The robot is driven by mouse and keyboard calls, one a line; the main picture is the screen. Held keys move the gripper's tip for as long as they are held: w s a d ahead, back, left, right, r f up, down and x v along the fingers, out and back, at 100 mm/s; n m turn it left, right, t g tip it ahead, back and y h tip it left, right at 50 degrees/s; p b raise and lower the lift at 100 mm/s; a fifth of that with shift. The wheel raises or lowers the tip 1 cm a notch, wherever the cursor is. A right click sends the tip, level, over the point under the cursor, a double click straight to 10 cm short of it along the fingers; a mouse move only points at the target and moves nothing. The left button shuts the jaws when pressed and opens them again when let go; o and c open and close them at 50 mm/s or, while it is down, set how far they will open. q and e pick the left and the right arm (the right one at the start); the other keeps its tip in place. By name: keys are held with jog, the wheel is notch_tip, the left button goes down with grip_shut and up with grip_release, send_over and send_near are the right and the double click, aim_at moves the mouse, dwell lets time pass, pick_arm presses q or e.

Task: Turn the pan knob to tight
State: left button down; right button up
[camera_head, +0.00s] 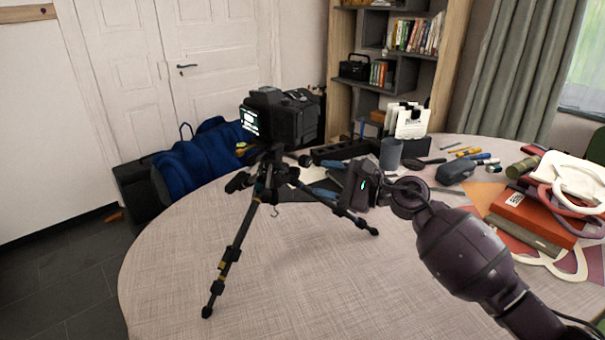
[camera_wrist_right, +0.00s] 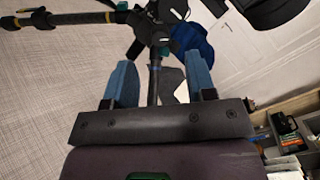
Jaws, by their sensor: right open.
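A black tripod (camera_head: 233,255) stands on the round table with a dark camera (camera_head: 295,120) on its head. Small dark knobs (camera_head: 237,183) stick out around the tripod head, and I cannot tell which is the pan knob. My right gripper (camera_head: 318,180) is just right of the tripod head, pointing toward it. In the right wrist view, its blue fingers (camera_wrist_right: 160,68) are apart with nothing held. The tripod's centre column (camera_wrist_right: 155,85) shows beyond and between them, and the tripod head parts (camera_wrist_right: 160,25) are past the tips. My left gripper is not visible.
The round table (camera_head: 290,290) is bare at the front. Tools, a grey cup (camera_head: 390,154) and a paper holder (camera_head: 407,122) crowd its back. One tripod leg (camera_head: 350,218) extends below my right gripper.

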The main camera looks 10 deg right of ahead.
aim_at(298, 171)
jog(key=shift+x, duration=2.95)
jog(key=c, duration=0.9)
jog(key=m, duration=0.2)
jog(key=shift+r+m+p, duration=0.25)
jog(key=shift+m+p, duration=0.1)
jog(key=shift+m, duration=0.05)
jog(key=shift+c, duration=0.2)
jog(key=shift+f+m, duration=0.1)
jog(key=shift+m, duration=0.5)
jog(key=shift+f, duration=0.1)
